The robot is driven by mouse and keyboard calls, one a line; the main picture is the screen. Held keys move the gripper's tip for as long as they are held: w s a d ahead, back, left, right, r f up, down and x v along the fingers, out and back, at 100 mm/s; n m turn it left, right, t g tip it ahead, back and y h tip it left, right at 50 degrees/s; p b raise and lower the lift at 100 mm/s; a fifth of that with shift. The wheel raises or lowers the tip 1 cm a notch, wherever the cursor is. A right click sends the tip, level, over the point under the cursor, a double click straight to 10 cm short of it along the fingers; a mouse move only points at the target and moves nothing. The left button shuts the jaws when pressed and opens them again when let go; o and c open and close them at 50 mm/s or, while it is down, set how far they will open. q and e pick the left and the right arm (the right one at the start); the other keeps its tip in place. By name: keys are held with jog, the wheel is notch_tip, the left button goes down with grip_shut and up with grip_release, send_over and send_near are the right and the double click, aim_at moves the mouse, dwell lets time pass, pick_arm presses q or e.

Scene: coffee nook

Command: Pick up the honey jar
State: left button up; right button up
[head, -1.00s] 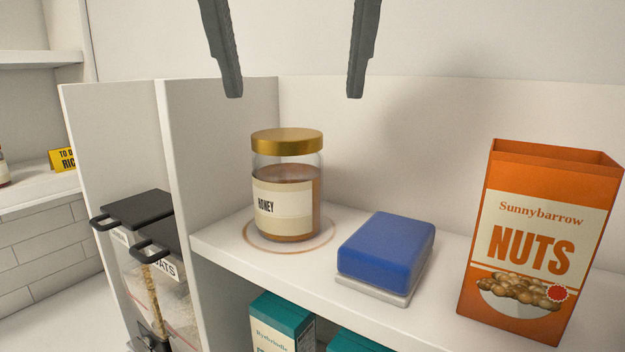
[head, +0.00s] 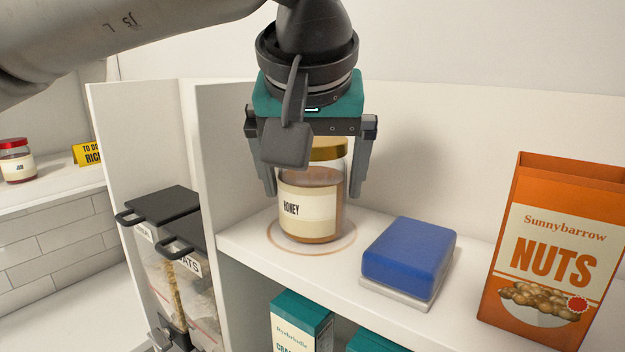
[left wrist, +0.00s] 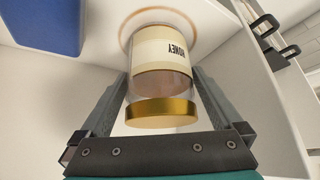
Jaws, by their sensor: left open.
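The honey jar (head: 309,205) is glass with a gold lid and a cream HONEY label. It stands upright on the white shelf, inside a thin tan ring mark. My left gripper (head: 314,194) points down over it, open, with one finger on each side of the jar. In the left wrist view the honey jar (left wrist: 163,70) sits between the two fingers of the left gripper (left wrist: 160,85), lid toward the palm. A gap shows between the lid and the palm there. My arm's wrist parts hide some of the lid in the head view. My right gripper is not in view.
A blue block on a pale base (head: 408,252) lies just right of the jar, also in the left wrist view (left wrist: 45,25). An orange NUTS box (head: 552,250) stands farther right. A white divider panel (head: 222,150) rises close on the left. Teal boxes (head: 302,325) sit below.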

pick_arm(q)
jog(key=shift+r, duration=0.1)
grip_shut()
dwell(0.8)
